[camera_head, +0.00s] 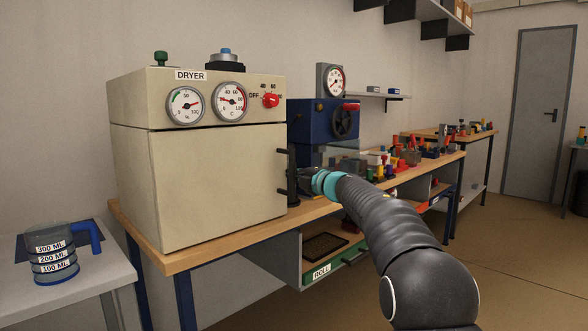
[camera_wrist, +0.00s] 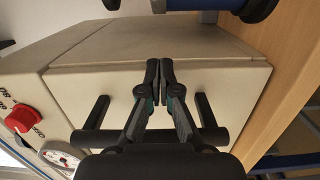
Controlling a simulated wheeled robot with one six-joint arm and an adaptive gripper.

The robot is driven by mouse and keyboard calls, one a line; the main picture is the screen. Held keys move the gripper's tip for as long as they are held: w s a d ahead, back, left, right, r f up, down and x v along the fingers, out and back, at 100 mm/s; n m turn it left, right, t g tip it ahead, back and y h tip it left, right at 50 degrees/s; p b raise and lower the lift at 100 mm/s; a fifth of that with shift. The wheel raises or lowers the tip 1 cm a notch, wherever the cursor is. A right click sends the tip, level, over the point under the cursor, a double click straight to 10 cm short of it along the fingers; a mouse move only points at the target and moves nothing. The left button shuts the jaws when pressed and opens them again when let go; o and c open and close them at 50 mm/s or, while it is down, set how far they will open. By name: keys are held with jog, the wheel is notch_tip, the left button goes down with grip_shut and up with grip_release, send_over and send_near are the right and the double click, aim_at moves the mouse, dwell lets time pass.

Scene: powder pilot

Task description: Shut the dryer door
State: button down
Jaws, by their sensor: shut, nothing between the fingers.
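The dryer (camera_head: 200,170) is a beige box with gauges on its upper panel, at the left of the head view. Its door (camera_head: 215,175) appears flush with the body, with a thin dark seam below the panel; I see no clear gap. The black bar handle (camera_head: 281,172) is at the door's right edge. In the wrist view the handle (camera_wrist: 88,137) runs crosswise on two posts from the door (camera_wrist: 235,90). My gripper (camera_wrist: 160,68) is shut and empty, its fingertips over the door face near the edge. Contact cannot be told. In the head view, my gripper (camera_head: 303,183) is beside the handle.
The dryer stands on a wooden bench (camera_head: 240,232). A blue machine (camera_head: 322,122) stands close behind on the right, with several small colored items farther along. A red knob (camera_head: 271,101) is on the upper panel. A measuring jug (camera_head: 53,255) stands on a side table at left.

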jog(key=shift+s+a+b, duration=0.1)
jog(key=shift+s+b, duration=0.3)
jog(key=shift+s, duration=0.15)
jog(key=w+d+b+v, duration=0.1)
jog(key=v, duration=1.2)
jog(key=shift+b, duration=0.35)
